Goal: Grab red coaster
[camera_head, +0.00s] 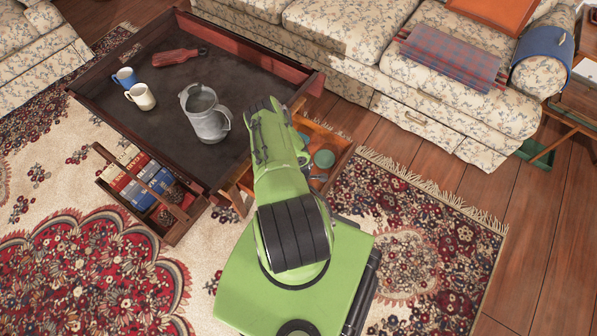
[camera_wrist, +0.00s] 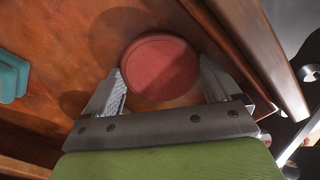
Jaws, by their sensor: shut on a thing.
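The red coaster (camera_wrist: 158,62) is a round, flat disc in the wrist view. It lies between the two fingers of my gripper (camera_wrist: 161,78), which is shut on its sides. The coaster is over the brown wooden floor of an open drawer (camera_wrist: 62,35); I cannot tell whether it is resting there or slightly raised. In the head view my green arm covers the gripper and the red coaster. The drawer (camera_head: 339,149) sticks out from the dark coffee table there.
A drawer wall (camera_wrist: 255,50) stands close on the right. On the table are a metal pitcher (camera_head: 206,116) and mugs (camera_head: 141,97).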

